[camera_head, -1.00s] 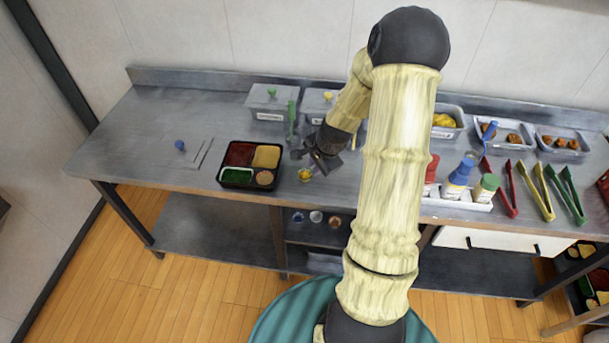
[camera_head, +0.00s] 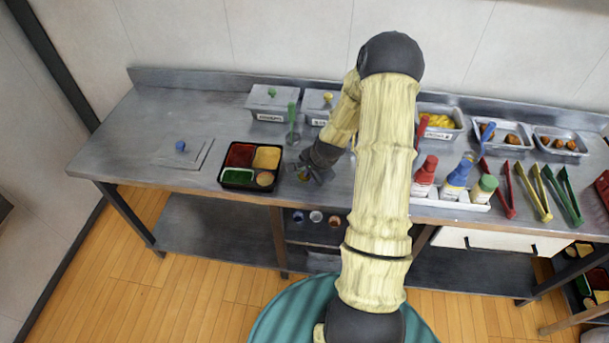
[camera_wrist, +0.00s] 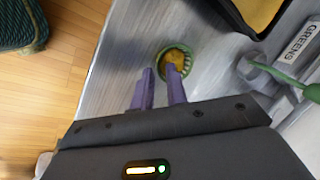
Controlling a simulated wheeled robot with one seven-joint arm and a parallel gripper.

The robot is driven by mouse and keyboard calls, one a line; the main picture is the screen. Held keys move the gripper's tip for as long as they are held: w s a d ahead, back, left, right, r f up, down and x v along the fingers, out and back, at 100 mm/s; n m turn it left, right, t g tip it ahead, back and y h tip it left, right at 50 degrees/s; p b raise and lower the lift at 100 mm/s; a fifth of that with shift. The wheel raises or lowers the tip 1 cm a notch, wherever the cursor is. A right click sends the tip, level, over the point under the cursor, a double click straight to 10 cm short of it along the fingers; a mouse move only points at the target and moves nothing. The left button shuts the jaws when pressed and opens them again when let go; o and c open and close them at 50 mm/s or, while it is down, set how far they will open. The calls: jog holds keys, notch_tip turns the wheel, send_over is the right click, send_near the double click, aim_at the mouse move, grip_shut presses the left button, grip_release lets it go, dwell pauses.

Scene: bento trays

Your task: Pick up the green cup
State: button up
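The green cup (camera_wrist: 186,53) shows in the wrist view as a small round cup with a green rim and yellow-orange contents. It stands on the grey metal counter. My gripper (camera_wrist: 160,70) is open, with its two purple fingers apart and pointing toward the cup. The right fingertip overlaps the near rim in the picture; I cannot tell whether it touches. In the head view my gripper (camera_head: 308,176) is low over the counter and covers most of the cup, right of the bento tray.
A black bento tray (camera_head: 222,175) with filled compartments stands just left of my gripper. A green-handled utensil (camera_head: 292,115) and lidded grey containers (camera_head: 271,100) stand behind. Bottles in a white rack (camera_head: 450,202) and coloured tongs (camera_head: 550,195) are to the right. The counter's left end is mostly clear.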

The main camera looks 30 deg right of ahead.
jog(key=shift+w+f, duration=0.25)
jog(key=shift+f, duration=0.45)
grip_shut()
jog(key=shift+r, duration=0.1)
notch_tip(320, 180, up, 10)
jog(key=b, duration=0.1)
dwell(0.5)
dwell(0.4)
